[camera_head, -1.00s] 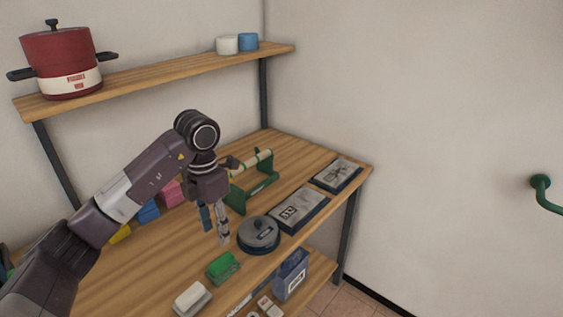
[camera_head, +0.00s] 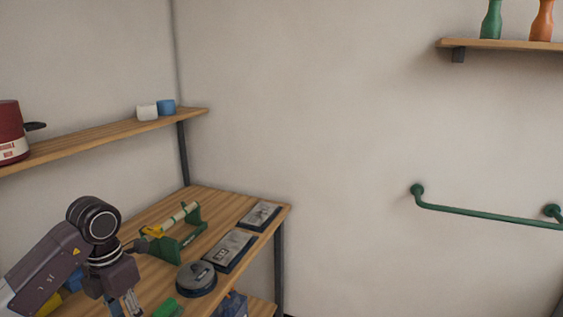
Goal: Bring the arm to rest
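My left arm comes in from the lower left of the head view, over the wooden table (camera_head: 175,207). Its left gripper (camera_head: 126,308) points down near the bottom edge, and its fingertips are partly cut off by the frame. I cannot tell whether its fingers hold anything. To its right are a round dark grey container (camera_head: 196,279) and a green block (camera_head: 168,308), partly cut off. My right gripper is not in view.
A green stand with a roller (camera_head: 185,238) and two flat dark cases (camera_head: 230,251) lie on the table. A wall shelf (camera_head: 90,136) holds a red pot (camera_head: 10,130) and white and blue cups. A green rail (camera_head: 485,214) and another shelf (camera_head: 505,45) are on the right wall.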

